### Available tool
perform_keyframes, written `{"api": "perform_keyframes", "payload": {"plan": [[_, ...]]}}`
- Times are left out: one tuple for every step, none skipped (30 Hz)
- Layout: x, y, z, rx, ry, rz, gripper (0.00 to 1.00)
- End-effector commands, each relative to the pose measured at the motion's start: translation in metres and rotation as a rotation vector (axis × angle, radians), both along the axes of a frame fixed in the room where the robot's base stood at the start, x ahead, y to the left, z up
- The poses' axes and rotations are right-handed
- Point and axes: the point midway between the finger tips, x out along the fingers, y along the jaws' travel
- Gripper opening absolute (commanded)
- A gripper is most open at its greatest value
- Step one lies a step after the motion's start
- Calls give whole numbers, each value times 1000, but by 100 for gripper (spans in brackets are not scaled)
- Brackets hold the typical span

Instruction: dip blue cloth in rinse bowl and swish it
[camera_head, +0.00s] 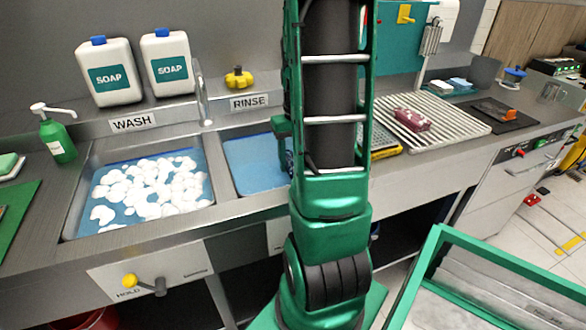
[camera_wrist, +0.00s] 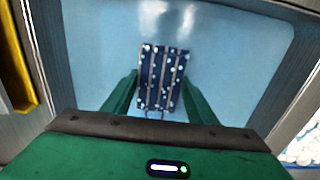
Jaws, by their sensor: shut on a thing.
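The rinse bowl is the sink basin with light blue water (camera_head: 250,160) under the RINSE sign, partly hidden behind my arm. It fills most of the wrist view (camera_wrist: 225,55). My gripper (camera_wrist: 161,85) is shut on the blue cloth (camera_wrist: 163,65), a dark blue striped piece with white specks, between its two green fingers. The cloth is over the rinse water; I cannot tell whether it touches the water. In the head view my arm hides the cloth and most of the gripper.
Left of it is the wash basin (camera_head: 75,215) with white foam on blue water. A faucet (camera_head: 203,100) stands between the basins. Two soap jugs (camera_head: 108,75) and a yellow object (camera_head: 238,78) stand behind. A ribbed rack (camera_head: 455,118) with a reddish block (camera_head: 412,119) is on the right.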

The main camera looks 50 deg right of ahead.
Motion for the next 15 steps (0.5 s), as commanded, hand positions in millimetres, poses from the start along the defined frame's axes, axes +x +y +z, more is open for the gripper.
{"api": "perform_keyframes", "payload": {"plan": [[1,0,7,-2,-2,0,35],[0,0,10,-2,-3,0,35],[0,0,15,-2,-3,0,35],[0,0,19,-2,-3,0,35],[0,0,22,-2,-3,0,35],[1,0,27,-2,-3,0,35],[1,0,31,-2,-3,0,35],[0,0,34,-2,-3,0,35],[0,0,39,-2,-3,0,35],[0,0,43,-2,-3,0,35],[0,0,46,-2,-3,1,35],[1,0,51,-2,-3,1,35],[1,0,55,-2,-3,1,35],[1,0,58,-2,-3,1,35],[0,0,63,-2,-3,1,35]]}}
